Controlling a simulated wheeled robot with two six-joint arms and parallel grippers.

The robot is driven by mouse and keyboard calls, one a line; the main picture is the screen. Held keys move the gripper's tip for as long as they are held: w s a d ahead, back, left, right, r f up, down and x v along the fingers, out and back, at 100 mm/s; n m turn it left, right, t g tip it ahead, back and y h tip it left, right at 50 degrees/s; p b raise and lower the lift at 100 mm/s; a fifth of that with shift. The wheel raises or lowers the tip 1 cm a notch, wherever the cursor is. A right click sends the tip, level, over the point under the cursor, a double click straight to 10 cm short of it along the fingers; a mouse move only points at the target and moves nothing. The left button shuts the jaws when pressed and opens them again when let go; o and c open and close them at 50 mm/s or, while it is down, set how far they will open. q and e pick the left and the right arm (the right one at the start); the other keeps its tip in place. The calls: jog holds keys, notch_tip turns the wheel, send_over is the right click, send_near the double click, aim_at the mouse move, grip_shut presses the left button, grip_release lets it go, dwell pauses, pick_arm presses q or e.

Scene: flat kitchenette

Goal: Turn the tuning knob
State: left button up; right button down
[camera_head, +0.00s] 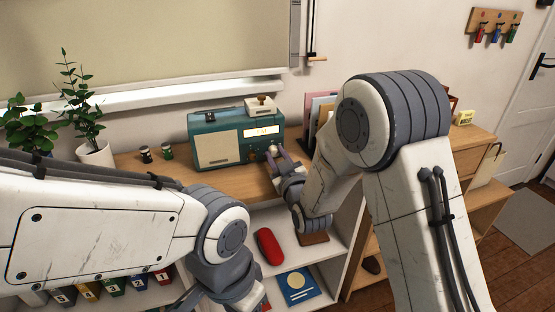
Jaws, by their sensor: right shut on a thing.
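The teal radio (205,128) stands on the wooden top of a low shelf unit, with a beige speaker front and a lit yellow dial. Its tuning knob (272,149) is at the lower right of its front, a small pale shape partly covered by my fingers. My right gripper (275,160) reaches up to the radio's lower right corner and is shut on the knob. My left arm comes in from the left, low in front of the shelf, and its fingers are out of the picture.
A small beige box (261,105) sits on the radio. Two small dark jars (156,154) and a potted plant (96,155) stand to its left. Upright folders (318,110) are to its right. A red case (268,246) and a blue book (298,287) lie on shelves below.

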jog(key=m+b, duration=0.3)
jog(key=m, duration=0.2)
jog(key=shift+d+f+m+b, duration=0.1)
jog(key=shift+f+m+b, duration=0.05)
jog(key=shift+m+b, duration=1.4)
jog(key=shift+m, duration=0.75)
jog(key=c, duration=0.6)
grip_release()
